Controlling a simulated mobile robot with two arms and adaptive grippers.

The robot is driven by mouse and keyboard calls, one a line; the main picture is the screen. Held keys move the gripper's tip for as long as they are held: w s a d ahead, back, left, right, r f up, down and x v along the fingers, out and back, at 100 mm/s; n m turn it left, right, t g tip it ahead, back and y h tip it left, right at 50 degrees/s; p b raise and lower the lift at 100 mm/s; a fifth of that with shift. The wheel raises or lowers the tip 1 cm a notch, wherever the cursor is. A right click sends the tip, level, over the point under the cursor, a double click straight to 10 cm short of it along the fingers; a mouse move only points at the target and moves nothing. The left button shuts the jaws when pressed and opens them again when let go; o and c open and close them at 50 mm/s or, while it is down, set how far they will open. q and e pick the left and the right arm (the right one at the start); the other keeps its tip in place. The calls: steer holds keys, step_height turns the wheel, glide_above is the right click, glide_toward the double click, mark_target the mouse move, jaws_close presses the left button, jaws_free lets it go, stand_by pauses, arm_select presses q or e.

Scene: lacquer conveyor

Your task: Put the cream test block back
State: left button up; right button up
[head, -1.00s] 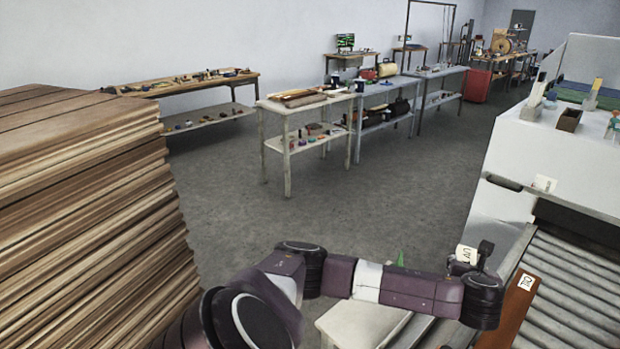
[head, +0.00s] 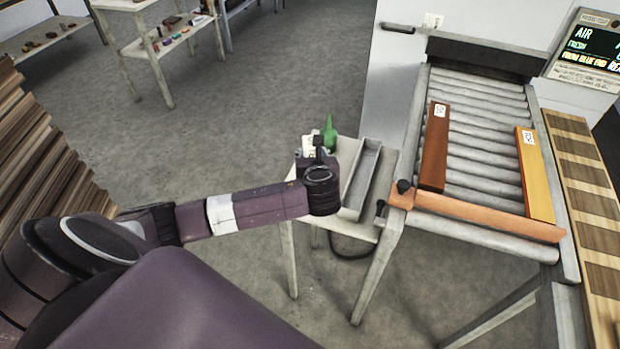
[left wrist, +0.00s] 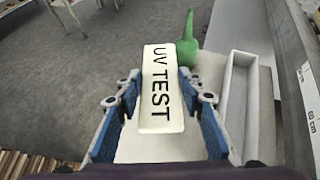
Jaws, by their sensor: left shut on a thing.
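The cream test block (left wrist: 160,90), printed "UV TEST", is between the blue fingers of my left gripper (left wrist: 159,100) in the left wrist view. The gripper is shut on it. In the head view my left gripper (head: 318,165) is over the small side table, and only part of the block (head: 308,145) shows behind it. In the left wrist view the block is above the pale table top, left of a long empty grey tray (left wrist: 238,105). Whether it touches the table cannot be told. My right gripper is not in view.
A green bottle (head: 329,132) stands just beyond the block. The grey tray (head: 361,180) lies on the side table's right part. The roller conveyor (head: 475,150) to the right carries a brown board (head: 434,150) and a yellow board (head: 537,185). A wood stack (head: 40,150) stands left.

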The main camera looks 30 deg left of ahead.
arm_select(q)
step_height(320, 180, down, 11)
steer(key=shift+a+f, duration=0.1)
steer(key=shift+f, duration=0.1)
steer(key=shift+f, duration=0.1)
steer(key=o, duration=1.2)
steer(key=shift+c, duration=0.2)
steer(key=shift+s+r, duration=0.15)
steer(key=shift+r, duration=0.05)
steer(key=v, duration=1.2)
